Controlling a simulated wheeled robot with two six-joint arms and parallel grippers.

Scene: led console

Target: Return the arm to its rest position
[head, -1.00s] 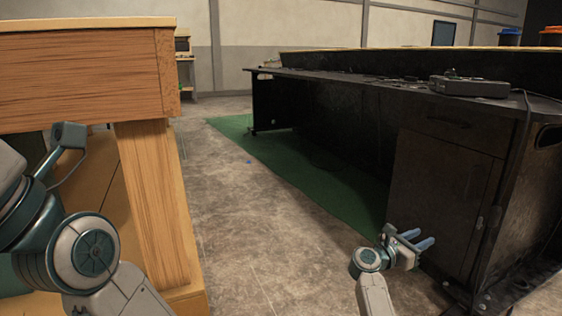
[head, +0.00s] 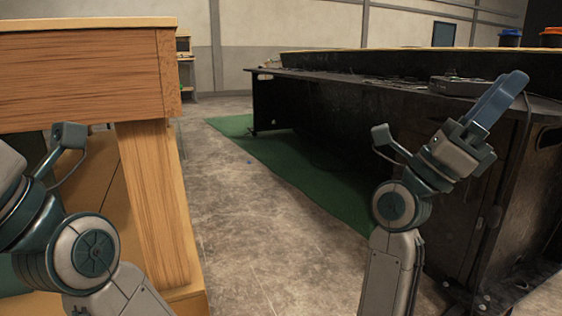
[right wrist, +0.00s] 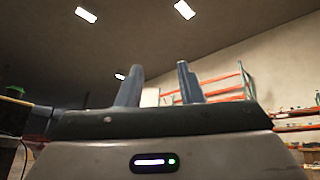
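My right gripper (head: 497,101) is raised at the right of the head view, in front of the black desk (head: 345,120), with its blue-grey fingers pointing up and to the right. In the right wrist view the two fingers (right wrist: 159,84) stand apart with nothing between them, so it is open and empty. My left arm (head: 92,253) is folded at the lower left by the wooden table. Its gripper is outside the picture.
A wooden table (head: 80,75) stands close at the left. A grey box device (head: 455,86) lies on the black desk, partly near my right gripper's outline. A green mat (head: 300,165) and bare floor (head: 250,225) lie between the two. Orange racks (right wrist: 228,90) show far off.

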